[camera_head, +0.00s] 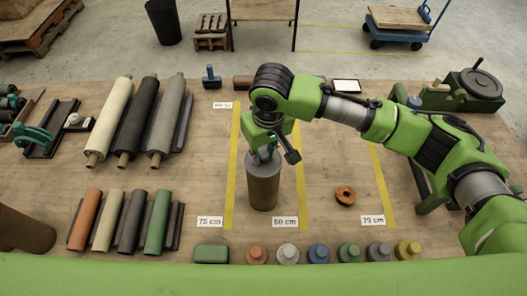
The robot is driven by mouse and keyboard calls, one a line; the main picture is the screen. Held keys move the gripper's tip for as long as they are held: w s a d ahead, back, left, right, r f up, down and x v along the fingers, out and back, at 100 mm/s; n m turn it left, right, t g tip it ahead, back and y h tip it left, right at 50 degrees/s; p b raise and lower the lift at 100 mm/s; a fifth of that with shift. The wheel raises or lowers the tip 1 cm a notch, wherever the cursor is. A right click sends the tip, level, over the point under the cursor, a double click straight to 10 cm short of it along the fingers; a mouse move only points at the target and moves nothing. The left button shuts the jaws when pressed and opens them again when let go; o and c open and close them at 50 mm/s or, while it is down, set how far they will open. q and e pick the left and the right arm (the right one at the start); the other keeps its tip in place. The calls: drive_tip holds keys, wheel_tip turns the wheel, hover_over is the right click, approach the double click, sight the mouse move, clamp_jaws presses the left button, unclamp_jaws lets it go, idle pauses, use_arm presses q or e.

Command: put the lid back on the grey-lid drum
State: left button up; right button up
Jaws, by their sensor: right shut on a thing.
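The grey-lid drum (262,192), a brown-grey upright cylinder, stands on the wooden table between two yellow lines. Its top end looks grey (263,168), with the lid at the gripper. My right gripper (262,157) points straight down at the top of the drum and is shut on the lid. The fingers hide part of the lid, and I cannot tell whether it is seated on the rim or just above it. My left gripper is not in view.
Long rolls (145,115) and short coloured rolls (119,220) lie at left. An orange ring (345,195) lies right of the drum. Table around the drum is mostly clear.

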drive_tip(key=o, duration=1.1)
drive_tip(key=o, duration=0.5)
drive_tip(key=shift+r, duration=3.55)
